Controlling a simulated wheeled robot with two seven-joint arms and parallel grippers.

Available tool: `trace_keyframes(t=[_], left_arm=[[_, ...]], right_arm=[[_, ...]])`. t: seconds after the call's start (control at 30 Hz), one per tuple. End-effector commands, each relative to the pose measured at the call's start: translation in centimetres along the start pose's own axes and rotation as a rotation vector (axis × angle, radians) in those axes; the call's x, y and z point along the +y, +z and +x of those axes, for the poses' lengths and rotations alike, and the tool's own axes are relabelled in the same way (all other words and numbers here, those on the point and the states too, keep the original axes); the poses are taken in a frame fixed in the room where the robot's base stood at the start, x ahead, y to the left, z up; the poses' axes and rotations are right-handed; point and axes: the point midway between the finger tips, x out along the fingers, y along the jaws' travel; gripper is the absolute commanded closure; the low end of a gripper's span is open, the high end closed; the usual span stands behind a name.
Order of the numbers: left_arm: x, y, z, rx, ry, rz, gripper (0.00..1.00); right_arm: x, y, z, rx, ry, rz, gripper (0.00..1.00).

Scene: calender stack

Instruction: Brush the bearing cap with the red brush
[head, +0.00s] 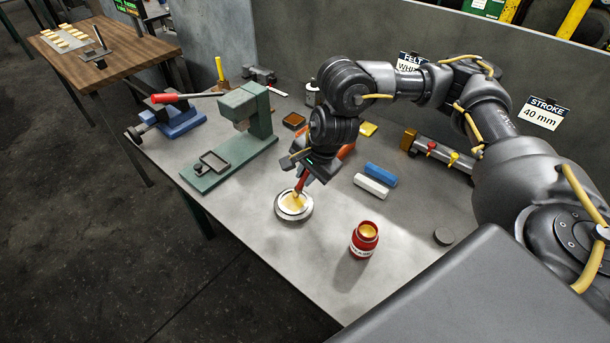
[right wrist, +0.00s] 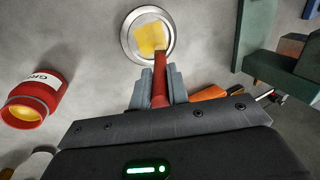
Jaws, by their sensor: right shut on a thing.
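The bearing cap (head: 281,212) is a round silvery disc with a raised rim, lying on the grey bench. It also shows at the top of the right wrist view (right wrist: 126,33). My right gripper (head: 303,178) is shut on the red brush (right wrist: 161,78) by its handle, above the cap. The brush's yellow bristles point down over the cap's inner face. They appear to touch it, but the exact contact is hard to tell. My left gripper is in neither view.
An open red jar (head: 364,240) with yellow contents stands right of the cap. A green press (head: 235,135) stands left.

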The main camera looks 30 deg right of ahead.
Motion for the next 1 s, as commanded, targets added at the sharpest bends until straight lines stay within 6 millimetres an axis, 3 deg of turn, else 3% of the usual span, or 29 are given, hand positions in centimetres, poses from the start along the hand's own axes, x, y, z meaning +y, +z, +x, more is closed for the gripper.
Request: trace_keyframes(t=[0.6,1.0], left_arm=[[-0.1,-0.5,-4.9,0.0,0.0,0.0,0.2],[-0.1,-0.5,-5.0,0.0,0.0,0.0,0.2]], right_arm=[[-2.0,0.1,-5.5,0.0,-0.001,-0.001,1.0],[-2.1,0.1,-5.7,0.0,-0.001,0.0,1.0]])
